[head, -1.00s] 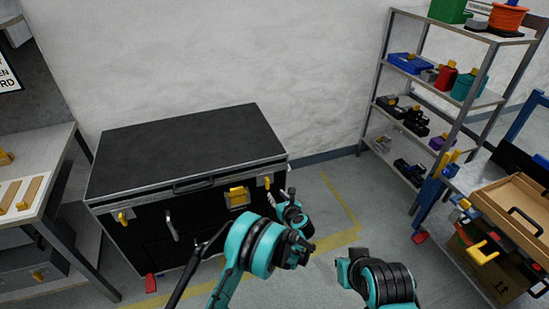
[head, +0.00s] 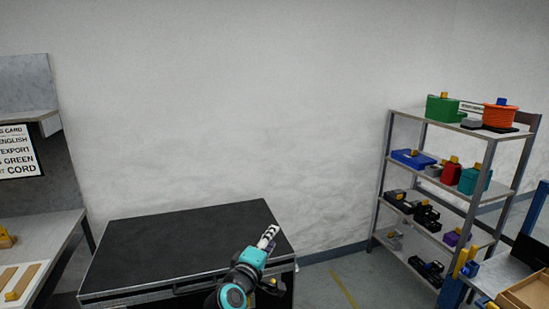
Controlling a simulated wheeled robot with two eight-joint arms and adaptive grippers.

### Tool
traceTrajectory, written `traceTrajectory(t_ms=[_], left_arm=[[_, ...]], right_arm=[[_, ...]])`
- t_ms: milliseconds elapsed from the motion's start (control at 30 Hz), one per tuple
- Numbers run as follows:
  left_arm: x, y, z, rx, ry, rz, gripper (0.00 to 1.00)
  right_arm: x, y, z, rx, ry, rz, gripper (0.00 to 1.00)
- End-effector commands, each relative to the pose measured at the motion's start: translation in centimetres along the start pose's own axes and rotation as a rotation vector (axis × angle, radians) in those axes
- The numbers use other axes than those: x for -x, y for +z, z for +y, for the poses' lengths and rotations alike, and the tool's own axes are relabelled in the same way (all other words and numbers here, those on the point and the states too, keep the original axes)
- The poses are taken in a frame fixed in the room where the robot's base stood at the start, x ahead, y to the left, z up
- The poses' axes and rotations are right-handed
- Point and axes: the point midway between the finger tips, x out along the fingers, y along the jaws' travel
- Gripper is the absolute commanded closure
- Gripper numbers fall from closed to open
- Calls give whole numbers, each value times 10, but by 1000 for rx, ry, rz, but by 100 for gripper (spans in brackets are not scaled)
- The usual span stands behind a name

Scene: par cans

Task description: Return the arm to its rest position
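My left arm, black and teal, comes up from the bottom edge of the head view. Its gripper (head: 269,236) points up and away, in front of the right end of the black case's lid in the picture. The fingers look narrow and small, and I cannot tell whether they are open or shut. No held object can be made out. My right arm and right gripper are not in view.
A large black case (head: 170,250) with metal edges stands against the white wall. A metal shelf rack (head: 405,114) with several coloured items stands at the right. A workbench (head: 50,232) is at the left. A cardboard tray (head: 527,292) shows at the lower right.

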Motion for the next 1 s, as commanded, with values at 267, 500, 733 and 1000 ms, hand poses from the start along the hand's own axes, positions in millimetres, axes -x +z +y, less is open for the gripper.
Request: traceTrajectory(t_ms=[267,500,733,1000], left_arm=[[143,1,-82,-640,-351,-206,66],[263,-15,-173,-1012,-683,-388,66],[309,-24,-205,-1123,-817,-464,66],[309,-24,-205,-1123,-817,-464,66]], right_arm=[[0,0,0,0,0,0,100],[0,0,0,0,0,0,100],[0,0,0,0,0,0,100],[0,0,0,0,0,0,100]])
